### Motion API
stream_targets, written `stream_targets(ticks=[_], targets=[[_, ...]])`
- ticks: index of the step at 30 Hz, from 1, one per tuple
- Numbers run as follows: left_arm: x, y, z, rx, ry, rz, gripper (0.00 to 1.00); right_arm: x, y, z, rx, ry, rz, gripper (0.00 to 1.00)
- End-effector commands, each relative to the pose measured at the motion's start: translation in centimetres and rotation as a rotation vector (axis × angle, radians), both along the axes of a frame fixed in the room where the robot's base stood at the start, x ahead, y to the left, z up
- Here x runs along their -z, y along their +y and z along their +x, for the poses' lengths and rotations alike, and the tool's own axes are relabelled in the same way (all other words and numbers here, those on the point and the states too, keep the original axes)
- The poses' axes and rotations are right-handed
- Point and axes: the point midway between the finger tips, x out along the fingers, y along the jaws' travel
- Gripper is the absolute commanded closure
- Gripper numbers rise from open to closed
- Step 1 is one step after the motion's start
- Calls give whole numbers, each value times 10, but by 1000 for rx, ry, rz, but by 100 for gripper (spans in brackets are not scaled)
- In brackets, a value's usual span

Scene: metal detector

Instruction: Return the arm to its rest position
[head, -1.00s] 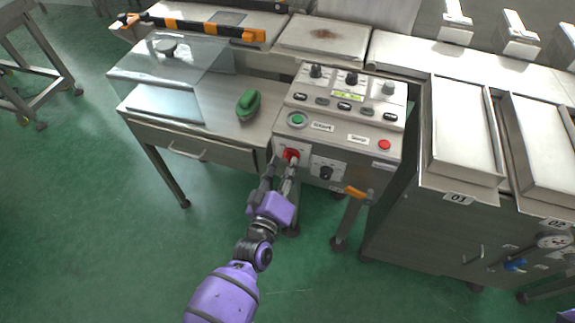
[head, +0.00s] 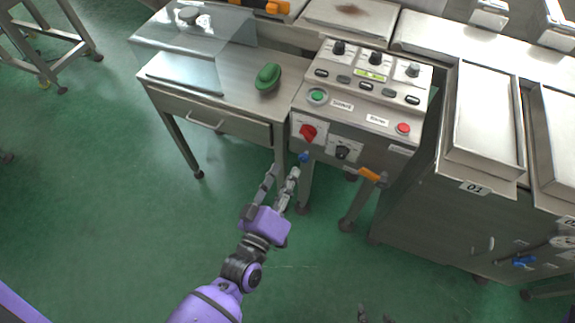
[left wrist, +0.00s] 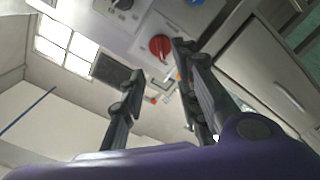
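My left gripper (head: 282,171) is open and empty in the head view. It hangs in front of and below the machine's control panel, over the green floor. The red rotary switch (head: 307,133) on the panel's lower front is clear of its fingers. In the left wrist view the two fingers (left wrist: 160,62) stand apart with nothing between them, and the red switch (left wrist: 160,47) shows beyond the tips. Two dark fingertips of my right gripper (head: 375,315) show apart at the bottom edge of the head view; the rest of it is out of frame.
The control panel carries a green button (head: 317,96), a red button (head: 403,128) and a black knob (head: 343,152). An orange-tipped lever (head: 371,175) sticks out at right. A steel table (head: 215,88) with a green object (head: 268,77) stands at left. The floor in front is clear.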

Motion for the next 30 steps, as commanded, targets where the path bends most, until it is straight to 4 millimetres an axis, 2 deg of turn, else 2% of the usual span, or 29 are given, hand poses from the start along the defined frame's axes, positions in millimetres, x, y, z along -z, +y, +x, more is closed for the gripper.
stream_targets(ticks=[9, 14, 15, 20, 24, 30], targets=[[3, -1, 0, 5, 5, 22, 70, 0, 0, 0, 1, 0, 1, 60], [16, -10, -2, 63, 42, 185, 70, 0, 1, 0, 6, 1, 6, 60], [20, -6, -9, 77, 66, 249, 70, -3, 1, 1, 7, -1, 8, 60], [37, 29, -59, 113, 212, 520, 70, -26, 5, 8, 12, -10, 22, 60], [42, 73, -117, 127, 355, 707, 70, -51, 7, 9, 18, -18, 32, 60], [22, 138, -205, 105, 542, 871, 70, -96, 12, 25, 11, -65, 42, 60]])
